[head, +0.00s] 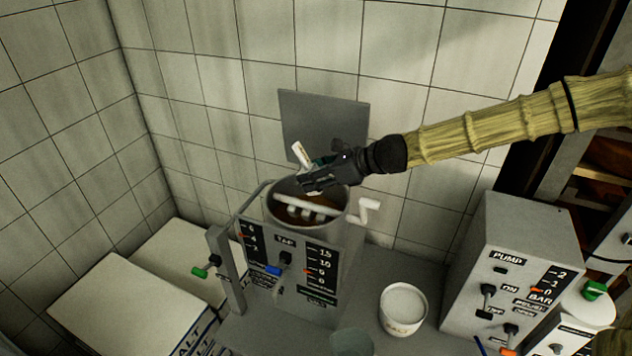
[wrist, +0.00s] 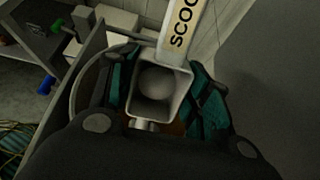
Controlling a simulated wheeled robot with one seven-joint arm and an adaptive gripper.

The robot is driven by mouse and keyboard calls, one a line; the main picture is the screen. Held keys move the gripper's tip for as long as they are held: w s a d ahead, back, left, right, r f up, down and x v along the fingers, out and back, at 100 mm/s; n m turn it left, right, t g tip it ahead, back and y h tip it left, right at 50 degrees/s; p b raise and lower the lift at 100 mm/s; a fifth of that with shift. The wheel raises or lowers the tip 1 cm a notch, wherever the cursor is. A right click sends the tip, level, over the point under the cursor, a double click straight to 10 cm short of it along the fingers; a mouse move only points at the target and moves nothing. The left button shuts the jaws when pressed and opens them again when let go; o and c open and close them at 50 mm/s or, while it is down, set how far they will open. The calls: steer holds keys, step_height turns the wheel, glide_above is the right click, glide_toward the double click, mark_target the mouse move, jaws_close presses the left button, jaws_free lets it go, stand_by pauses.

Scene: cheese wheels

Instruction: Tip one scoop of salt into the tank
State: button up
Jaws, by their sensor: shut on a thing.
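The scoop is white, and its handle (head: 301,153) points up from my gripper in the head view. In the wrist view the scoop (wrist: 174,42) has a square bowl with a rounded pale mound in it, and part of a "SCOO" label shows on the handle. My gripper (head: 316,181) is shut on the scoop, over the open top of the tank. The grey tank (head: 335,253) has a "TAP" panel with scales; pale bars or paddles show inside. The gripper hides part of the tank's mouth and the scoop's bowl in the head view.
A white tub (head: 403,309) with pale contents stands right of the tank. A pump box (head: 520,262) is farther right. White sacks (head: 115,303) lie at left. A crank (head: 369,211) sticks out of the tank's right side, and a grey plate (head: 322,118) stands behind.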

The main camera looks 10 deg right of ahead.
steer(key=shift+s+d+f+t+y+b, duration=0.15)
steer(key=shift+t+y+b, duration=0.3)
steer(key=shift+b, duration=2.2)
steer(key=shift+w+d+f+t+y+b, duration=0.2)
steer(key=shift+y+b, duration=0.45)
steer(key=shift+b, duration=1.95)
steer(key=shift+a+r+p, duration=0.2)
steer(key=shift+r+p, duration=0.2)
steer(key=shift+p, duration=0.95)
steer(key=h+p, duration=0.1)
steer(key=p, duration=0.2)
steer(key=shift+a+g+p, duration=0.1)
steer(key=shift+g+p, duration=0.2)
steer(key=shift+g, duration=0.05)
steer(key=h+p, duration=0.1)
steer(key=p, duration=0.4)
steer(key=g+h+p, duration=0.1)
steer(key=p, duration=0.4)
steer(key=shift+a+r, duration=0.2)
steer(key=shift+a, duration=0.05)
steer(key=shift+a+f, duration=0.1)
steer(key=shift+w+g+h, duration=0.1)
steer(key=shift+g+h, duration=0.2)
steer(key=shift+h, duration=0.2)
steer(key=shift+a+h, duration=0.15)
steer(key=shift+h, duration=0.25)
